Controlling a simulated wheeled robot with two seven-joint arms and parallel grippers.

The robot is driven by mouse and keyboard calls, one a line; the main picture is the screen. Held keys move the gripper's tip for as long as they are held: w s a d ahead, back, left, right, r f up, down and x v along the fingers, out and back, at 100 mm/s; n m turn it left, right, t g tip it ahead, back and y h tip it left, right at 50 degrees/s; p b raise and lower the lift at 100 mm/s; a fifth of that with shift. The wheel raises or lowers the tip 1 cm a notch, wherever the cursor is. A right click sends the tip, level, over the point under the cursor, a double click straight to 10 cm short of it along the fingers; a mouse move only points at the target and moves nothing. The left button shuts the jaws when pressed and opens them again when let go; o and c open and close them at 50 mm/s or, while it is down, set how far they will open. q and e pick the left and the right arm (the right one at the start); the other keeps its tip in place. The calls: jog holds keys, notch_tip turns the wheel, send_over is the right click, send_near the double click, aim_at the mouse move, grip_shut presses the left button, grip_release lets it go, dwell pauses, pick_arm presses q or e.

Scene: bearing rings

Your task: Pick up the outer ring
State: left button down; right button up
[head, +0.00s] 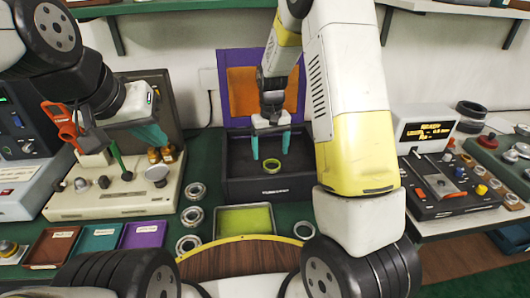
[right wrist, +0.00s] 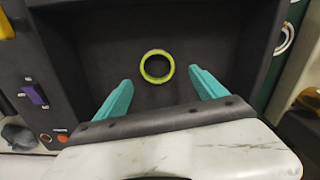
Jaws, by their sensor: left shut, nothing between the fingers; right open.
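A yellow-green ring (head: 271,169) lies flat on the floor of a dark open box (head: 235,190) in the middle of the bench. It also shows in the right wrist view (right wrist: 144,67), ahead of and between the fingertips. My right gripper (head: 271,154) is open above the box, with its teal fingers pointing down on either side of the ring and nothing held. The same fingers show in the right wrist view (right wrist: 160,76), apart from the ring. My left gripper (head: 152,137) is shut and empty over the beige device at the left.
Steel rings (head: 194,191) stand in a column left of the box, and another ring (head: 304,230) lies at its right front. A tray with a yellow-green floor (head: 244,235) sits in front. A purple-framed panel (head: 295,90) rises behind the box.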

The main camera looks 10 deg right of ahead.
aim_at(272, 163)
jog(key=f, duration=0.4)
jog(key=shift+d+f, duration=0.2)
jog(key=shift+f, duration=0.15)
jog(key=shift+r, duration=0.1)
jog(key=c, duration=1.7)
